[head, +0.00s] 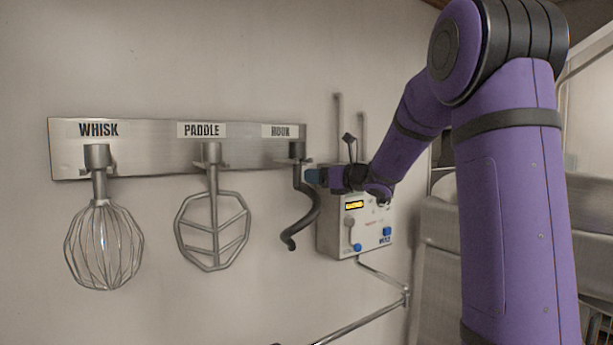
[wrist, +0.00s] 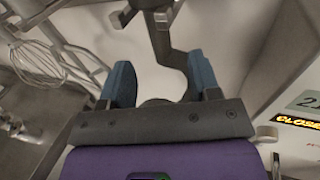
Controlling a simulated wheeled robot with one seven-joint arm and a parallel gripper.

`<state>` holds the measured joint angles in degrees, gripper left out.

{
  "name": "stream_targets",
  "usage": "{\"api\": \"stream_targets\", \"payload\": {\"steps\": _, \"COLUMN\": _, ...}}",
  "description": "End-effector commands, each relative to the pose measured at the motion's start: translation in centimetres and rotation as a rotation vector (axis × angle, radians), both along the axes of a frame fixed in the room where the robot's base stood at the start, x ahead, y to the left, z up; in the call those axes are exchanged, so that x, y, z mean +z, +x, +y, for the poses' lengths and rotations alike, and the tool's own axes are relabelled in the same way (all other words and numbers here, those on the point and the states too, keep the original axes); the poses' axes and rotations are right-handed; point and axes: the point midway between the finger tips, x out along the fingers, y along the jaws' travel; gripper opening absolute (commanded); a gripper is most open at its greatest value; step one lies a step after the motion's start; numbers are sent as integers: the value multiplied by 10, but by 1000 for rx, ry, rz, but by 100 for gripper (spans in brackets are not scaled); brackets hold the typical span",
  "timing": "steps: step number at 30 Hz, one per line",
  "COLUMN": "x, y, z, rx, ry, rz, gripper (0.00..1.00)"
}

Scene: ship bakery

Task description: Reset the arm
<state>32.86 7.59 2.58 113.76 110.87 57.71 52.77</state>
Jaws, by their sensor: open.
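The dough hook (head: 304,205) hangs under the HOOK label at the right end of the metal wall rack (head: 150,160). My gripper (head: 312,176) is beside the hook's upper part, at its right. In the wrist view my gripper (wrist: 161,80) has its two blue fingers spread apart. The grey hook (wrist: 161,40) shows just beyond and partly between the fingertips, and the fingers are not closed on it. Whether a finger touches the hook cannot be told. My purple arm reaches in from the right of the head view.
The whisk (head: 103,245) and the paddle (head: 212,232) hang left of the hook. A white control box (head: 340,238) with a yellow display is on the wall just below my wrist. A metal pipe (head: 365,322) runs below it.

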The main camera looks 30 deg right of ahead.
Motion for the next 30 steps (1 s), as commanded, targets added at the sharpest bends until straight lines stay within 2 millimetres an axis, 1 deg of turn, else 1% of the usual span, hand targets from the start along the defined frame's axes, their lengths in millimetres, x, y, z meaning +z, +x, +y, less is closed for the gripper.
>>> {"api": "stream_targets", "payload": {"steps": 1, "x": 0, "y": -9, "z": -4, "rx": -2, "ry": 0, "rz": -1, "gripper": 57}}
{"api": "stream_targets", "payload": {"steps": 3, "x": 1, "y": -21, "z": -8, "rx": -1, "ry": -2, "rz": -1, "gripper": 57}}
{"api": "stream_targets", "payload": {"steps": 6, "x": 1, "y": -34, "z": -14, "rx": -2, "ry": -1, "rz": 0, "gripper": 57}}
{"api": "stream_targets", "payload": {"steps": 9, "x": 1, "y": -44, "z": -17, "rx": 1, "ry": -1, "rz": -2, "gripper": 57}}
{"api": "stream_targets", "payload": {"steps": 13, "x": 1, "y": -50, "z": -20, "rx": 1, "ry": 0, "rz": 0, "gripper": 57}}
{"api": "stream_targets", "payload": {"steps": 18, "x": 1, "y": -51, "z": -20, "rx": 1, "ry": -1, "rz": -1, "gripper": 57}}
{"api": "stream_targets", "payload": {"steps": 20, "x": 1, "y": -52, "z": -17, "rx": 8, "ry": -10, "rz": 0, "gripper": 57}}
{"api": "stream_targets", "payload": {"steps": 23, "x": 2, "y": -59, "z": 3, "rx": 53, "ry": -80, "rz": 8, "gripper": 57}}
{"api": "stream_targets", "payload": {"steps": 26, "x": -1, "y": -76, "z": 44, "rx": 155, "ry": -238, "rz": 22, "gripper": 57}}
{"api": "stream_targets", "payload": {"steps": 27, "x": -3, "y": -86, "z": 64, "rx": 210, "ry": -323, "rz": 25, "gripper": 57}}
{"api": "stream_targets", "payload": {"steps": 29, "x": -8, "y": -105, "z": 93, "rx": 298, "ry": -465, "rz": 27, "gripper": 57}}
{"api": "stream_targets", "payload": {"steps": 30, "x": -13, "y": -119, "z": 112, "rx": 360, "ry": -563, "rz": 25, "gripper": 57}}
